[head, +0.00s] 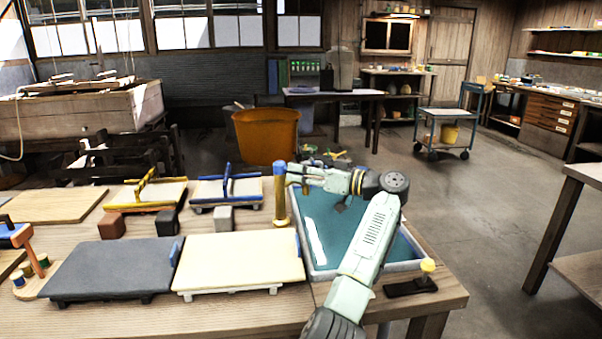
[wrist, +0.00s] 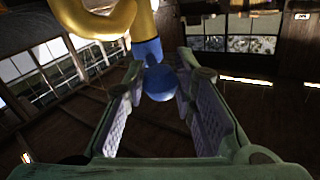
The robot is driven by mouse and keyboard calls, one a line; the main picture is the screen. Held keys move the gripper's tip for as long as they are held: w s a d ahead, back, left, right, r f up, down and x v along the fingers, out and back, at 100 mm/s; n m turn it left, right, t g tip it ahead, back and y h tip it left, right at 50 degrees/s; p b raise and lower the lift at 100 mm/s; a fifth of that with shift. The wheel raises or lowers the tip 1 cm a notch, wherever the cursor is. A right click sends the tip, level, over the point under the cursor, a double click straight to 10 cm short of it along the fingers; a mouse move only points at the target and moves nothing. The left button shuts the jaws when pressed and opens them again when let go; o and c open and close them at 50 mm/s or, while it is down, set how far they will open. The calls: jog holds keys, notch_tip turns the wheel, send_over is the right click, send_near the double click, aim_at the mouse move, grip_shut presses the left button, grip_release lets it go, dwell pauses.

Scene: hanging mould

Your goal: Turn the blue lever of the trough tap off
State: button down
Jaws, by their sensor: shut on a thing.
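The trough tap is a brass post (head: 281,207) standing at the left rim of the trough (head: 400,266), which holds teal water. Its blue lever (head: 280,168) shows at the top of the post, beside my gripper (head: 291,174). In the wrist view the blue lever (wrist: 158,80) hangs between the fingertips of my gripper (wrist: 165,82), with the curved brass tap body (wrist: 115,22) above it. My gripper is shut on the lever, with its fingers still well apart around it. The exact turn of the lever is hard to tell.
A cream board (head: 238,260) and a dark grey board (head: 112,268) lie left of the trough. Grey (head: 223,218) and brown (head: 111,225) blocks stand behind them. A small yellow-topped stand (head: 427,268) is at the right. An orange tub (head: 266,135) stands behind the table.

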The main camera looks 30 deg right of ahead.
jog(key=shift+w, duration=0.1)
dwell(0.3)
jog(key=c, duration=1.3)
grip_release()
jog(key=v, duration=1.2)
jog(key=shift+f, duration=0.1)
